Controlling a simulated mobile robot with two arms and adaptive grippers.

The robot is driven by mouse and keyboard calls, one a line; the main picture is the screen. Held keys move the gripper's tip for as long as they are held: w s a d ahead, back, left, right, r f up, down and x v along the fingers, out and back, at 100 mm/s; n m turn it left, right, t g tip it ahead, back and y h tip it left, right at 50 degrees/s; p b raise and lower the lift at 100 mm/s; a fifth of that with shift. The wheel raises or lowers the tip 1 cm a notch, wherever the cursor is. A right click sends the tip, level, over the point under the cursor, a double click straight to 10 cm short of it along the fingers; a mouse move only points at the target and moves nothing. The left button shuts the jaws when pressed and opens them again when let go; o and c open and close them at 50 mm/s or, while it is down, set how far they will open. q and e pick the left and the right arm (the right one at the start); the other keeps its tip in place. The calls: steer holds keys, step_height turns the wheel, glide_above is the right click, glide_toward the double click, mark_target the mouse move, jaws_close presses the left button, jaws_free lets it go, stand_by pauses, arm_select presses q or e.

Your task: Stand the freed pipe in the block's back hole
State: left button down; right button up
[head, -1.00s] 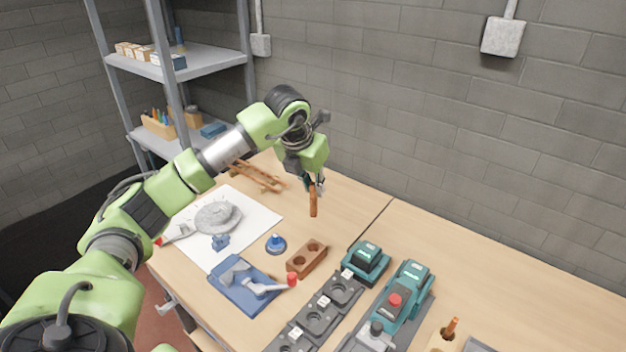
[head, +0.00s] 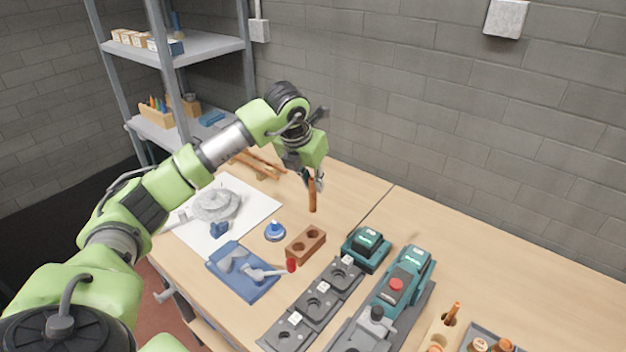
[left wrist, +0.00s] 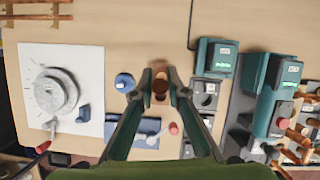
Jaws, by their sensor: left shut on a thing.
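My left gripper (head: 312,180) is shut on a copper-coloured pipe (head: 312,197), which hangs upright from its fingertips above the table. The brown block (head: 298,246) with two round holes sits on the table below and in front of the pipe. The pipe's lower end is apart from the block. In the left wrist view the left gripper (left wrist: 155,85) points down, with the pipe (left wrist: 160,80) between its fingers, over the block (left wrist: 159,112), which is largely hidden by the pipe and fingers. My right gripper is not in view.
A blue tray (head: 263,290) with a red-tipped tool and a small blue object (head: 275,231) stand left of the block. Teal devices (head: 366,247) and a row of dark holders (head: 318,305) stand close on its right.

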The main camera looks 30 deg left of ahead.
mark_target(313, 204)
arm_select(q)
steer(key=shift+f+b, duration=1.75)
steer(key=shift+f, duration=0.7)
steer(key=shift+f+b, duration=1.05)
steer(key=shift+f, duration=0.3)
steer(key=shift+f, duration=0.2)
steer(key=shift+s+f+b, duration=0.1)
steer(key=shift+f+b, duration=1.9)
steer(key=shift+f, duration=0.4)
steer(key=c, duration=1.9)
jaws_free()
steer(key=shift+f, duration=0.1)
